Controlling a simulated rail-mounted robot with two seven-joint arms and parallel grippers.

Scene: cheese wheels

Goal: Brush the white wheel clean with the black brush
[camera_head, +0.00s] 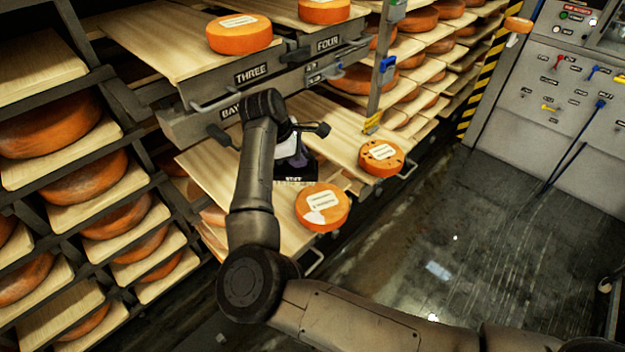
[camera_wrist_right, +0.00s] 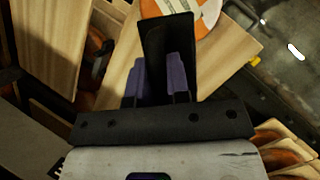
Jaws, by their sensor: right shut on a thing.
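My right gripper (camera_head: 292,150) is shut on the black brush (camera_head: 294,178), which has a white label reading roughly "STIFF". In the right wrist view the black brush (camera_wrist_right: 168,50) stands between the purple-blue fingers (camera_wrist_right: 163,78). An orange wheel with a white patch and a pale label (camera_head: 322,207) lies on the lower wooden board, just right of and nearer than the brush. In the right wrist view this wheel (camera_wrist_right: 208,20) shows partly behind the brush's far end. I cannot tell whether they touch. My left gripper is out of view.
An orange wheel with dark spots (camera_head: 381,158) lies farther right on a neighbouring board. Upper boards marked THREE (camera_head: 251,73) and FOUR (camera_head: 328,43) jut out above, with wheels on them. Full racks stand left. The floor (camera_head: 450,240) at right is open, before a control panel (camera_head: 560,95).

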